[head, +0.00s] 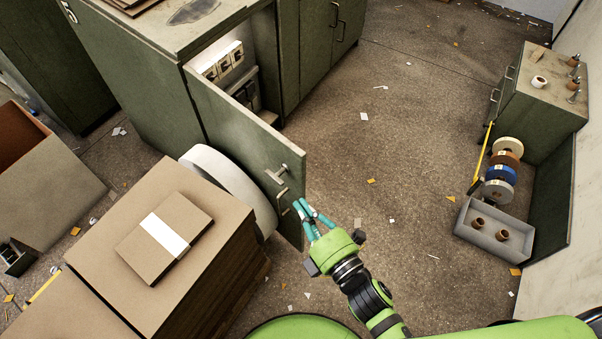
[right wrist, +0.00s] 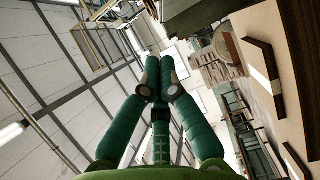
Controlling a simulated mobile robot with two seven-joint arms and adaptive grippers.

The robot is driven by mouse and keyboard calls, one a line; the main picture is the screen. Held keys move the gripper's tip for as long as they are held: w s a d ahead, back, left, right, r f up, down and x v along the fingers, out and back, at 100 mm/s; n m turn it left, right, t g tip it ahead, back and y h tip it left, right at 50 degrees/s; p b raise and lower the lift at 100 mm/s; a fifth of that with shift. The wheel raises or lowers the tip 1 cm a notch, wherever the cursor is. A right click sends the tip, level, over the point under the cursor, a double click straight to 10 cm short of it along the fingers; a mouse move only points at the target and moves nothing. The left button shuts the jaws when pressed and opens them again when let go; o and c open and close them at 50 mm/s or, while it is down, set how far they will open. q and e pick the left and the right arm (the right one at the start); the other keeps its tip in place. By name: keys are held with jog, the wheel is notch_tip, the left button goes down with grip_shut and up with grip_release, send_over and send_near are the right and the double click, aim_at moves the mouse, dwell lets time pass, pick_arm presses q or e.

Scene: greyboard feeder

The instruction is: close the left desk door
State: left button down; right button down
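The left desk door (head: 232,122) is a green panel standing wide open in the head view. It juts from the green desk (head: 155,55) toward me, and its bar handle (head: 277,174) is near its free end. My right gripper (head: 304,206) is beside the lower part of that free end. Its teal fingers overlap the door's edge in the picture, and I cannot tell whether they touch it. In the right wrist view the fingertips (right wrist: 159,62) are together with nothing visible between them. My left gripper is not in view.
A white roll (head: 228,178) stands between the door and stacked brown board (head: 225,275). Inside the desk are white switch boxes (head: 223,62). The floor right of the door is open, with scraps. A small green cabinet (head: 535,105) and grey tray (head: 492,234) stand at right.

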aim_at(300, 173)
jog(key=shift+w+a+p, duration=0.15)
jog(key=shift+w+p, duration=0.1)
jog(key=shift+w, duration=2.1)
jog(key=shift+w+a+p, duration=0.1)
jog(key=shift+w+p, duration=0.15)
jog(key=shift+w, duration=2.05)
jog(key=shift+d, duration=0.1)
